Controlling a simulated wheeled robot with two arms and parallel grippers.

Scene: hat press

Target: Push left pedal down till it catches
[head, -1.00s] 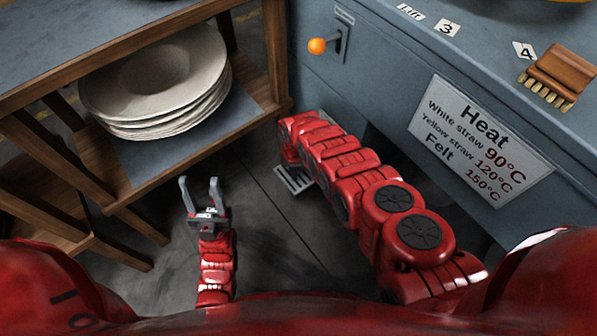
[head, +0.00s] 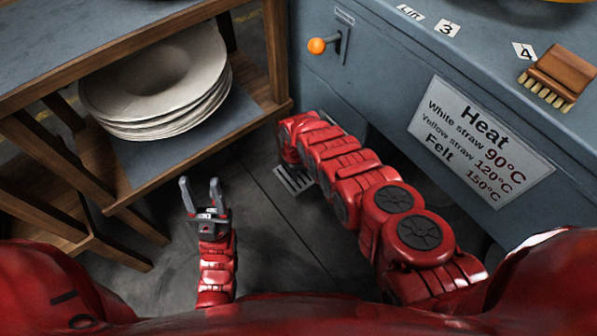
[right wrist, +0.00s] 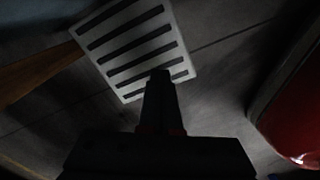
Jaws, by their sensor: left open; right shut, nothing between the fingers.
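The left pedal is a pale metal plate with dark slots (head: 293,181), low by the floor beside the blue-grey press. My right arm hides part of it in the head view. In the right wrist view the slotted plate (right wrist: 137,48) fills the upper middle. My right gripper (right wrist: 160,76) is shut and empty, and its tip overlaps the plate's near edge in that view. I cannot tell whether it touches the plate. My left gripper (head: 201,186) is open and empty over the floor, left of the pedal.
A wooden shelf (head: 200,190) with stacked white hat-like shapes (head: 155,80) stands at left. Dark floor (head: 265,235) lies open between my arms.

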